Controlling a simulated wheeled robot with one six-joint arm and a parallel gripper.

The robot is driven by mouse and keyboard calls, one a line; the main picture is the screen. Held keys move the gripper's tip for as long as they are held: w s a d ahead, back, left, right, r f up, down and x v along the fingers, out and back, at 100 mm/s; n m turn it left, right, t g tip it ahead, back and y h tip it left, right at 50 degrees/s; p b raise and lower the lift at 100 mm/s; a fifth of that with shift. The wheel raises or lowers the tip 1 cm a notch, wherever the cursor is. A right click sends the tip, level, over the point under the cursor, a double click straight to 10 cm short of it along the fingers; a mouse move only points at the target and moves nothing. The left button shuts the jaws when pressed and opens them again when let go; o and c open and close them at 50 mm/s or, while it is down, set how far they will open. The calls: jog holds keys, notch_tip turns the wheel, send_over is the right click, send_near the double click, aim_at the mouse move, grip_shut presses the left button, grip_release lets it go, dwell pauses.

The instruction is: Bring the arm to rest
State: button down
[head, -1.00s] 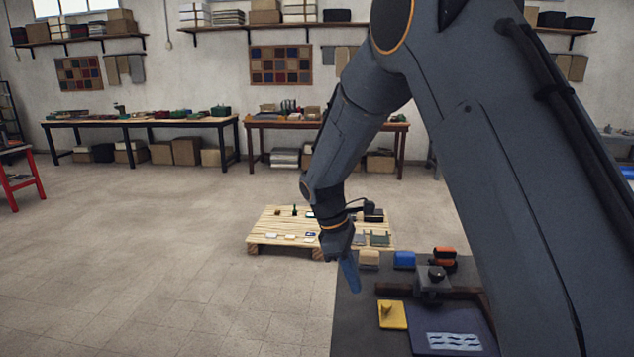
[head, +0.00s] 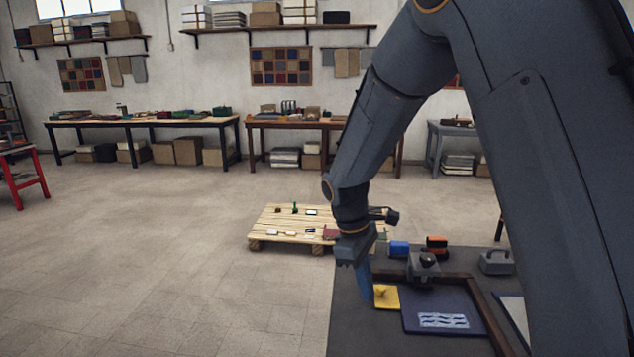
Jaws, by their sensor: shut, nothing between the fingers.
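My gripper (head: 366,293) points down at the end of my arm, over the left part of the dark workbench (head: 345,325). Its blue fingers are shut with nothing between them. The fingertips appear just left of a yellow block (head: 386,296) with a small knob. Whether they touch the bench cannot be told from this view. My arm covers much of the right side of the picture.
On the bench are a navy cover (head: 415,321) with a wavy pale pattern, a grey block with a black knob (head: 424,266), a blue block (head: 399,248), an orange-black item (head: 436,245) and a grey handled tool (head: 496,262). A wooden pallet (head: 270,228) stands behind. Open floor lies left.

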jog(key=s+d+r+m+t+y, duration=0.1)
jog(key=s+d+m, duration=0.3)
jog(key=s+m, duration=0.2)
jog(key=s+d+m+t+y, duration=0.1)
jog(key=s+d+m, duration=0.3)
jog(key=s, duration=0.6)
jog(key=shift+s+r+m+y, duration=0.3)
jog(key=shift+s+r+m, duration=0.05)
jog(key=shift+m, duration=0.65)
